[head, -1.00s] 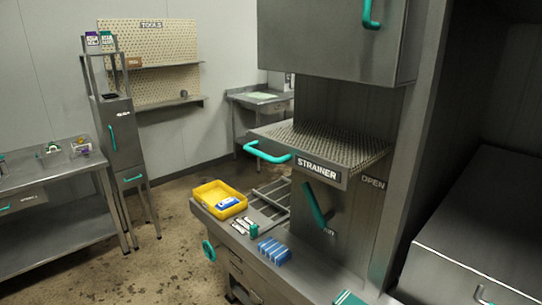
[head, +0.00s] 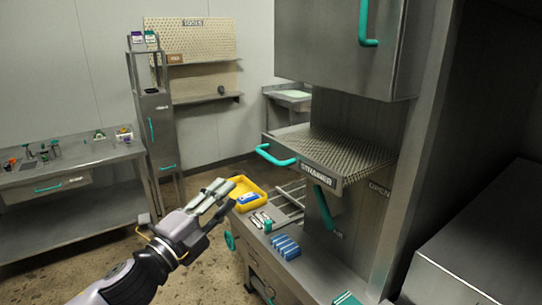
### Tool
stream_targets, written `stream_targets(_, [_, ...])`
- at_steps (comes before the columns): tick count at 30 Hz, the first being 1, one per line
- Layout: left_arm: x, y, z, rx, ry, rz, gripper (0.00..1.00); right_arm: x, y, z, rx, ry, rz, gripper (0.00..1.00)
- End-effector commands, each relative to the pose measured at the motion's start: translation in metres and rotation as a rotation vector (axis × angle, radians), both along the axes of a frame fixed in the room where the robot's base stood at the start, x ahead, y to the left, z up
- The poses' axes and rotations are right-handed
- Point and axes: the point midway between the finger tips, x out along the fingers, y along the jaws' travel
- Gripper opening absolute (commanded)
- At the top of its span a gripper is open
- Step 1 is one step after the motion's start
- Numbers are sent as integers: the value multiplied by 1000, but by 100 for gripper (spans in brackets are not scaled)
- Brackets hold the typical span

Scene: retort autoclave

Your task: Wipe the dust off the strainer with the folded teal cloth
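The strainer (head: 345,150) is a perforated metal tray with a teal handle (head: 275,155) and a STRAINER label on its front. It sits in the open bay of the tall steel cabinet; dust on it cannot be made out. A flat teal item (head: 347,299), which looks like the folded cloth, lies on the counter at the bottom edge, partly cut off. My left gripper (head: 230,194) is in front of the counter, left of and below the strainer, near the yellow bin. Its fingers look apart, with nothing between them. My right gripper is out of view.
A yellow bin (head: 238,206) holding a blue-and-white item and several blue blocks (head: 285,247) are on the counter (head: 312,278). A teal lever (head: 324,208) hangs below the strainer. A steel bench (head: 70,165) stands at left. A large steel box fills the right.

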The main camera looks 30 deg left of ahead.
Motion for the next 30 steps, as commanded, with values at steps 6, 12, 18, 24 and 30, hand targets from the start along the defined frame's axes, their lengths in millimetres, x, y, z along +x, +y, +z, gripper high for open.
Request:
stream_targets(6, [24, 1, 5, 1, -3, 0, 31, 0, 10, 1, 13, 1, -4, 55])
stream_targets(12, [52, 1, 12, 0, -3, 2, 31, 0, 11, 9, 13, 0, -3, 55])
stream_targets(18, [80, 2, 16, -2, -1, 3, 31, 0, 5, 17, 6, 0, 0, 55])
stream_targets(24, [108, 3, 22, -3, -2, 4, 31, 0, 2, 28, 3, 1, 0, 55])
stream_targets(30, [136, 2, 27, -6, -1, 3, 31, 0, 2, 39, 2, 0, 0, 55])
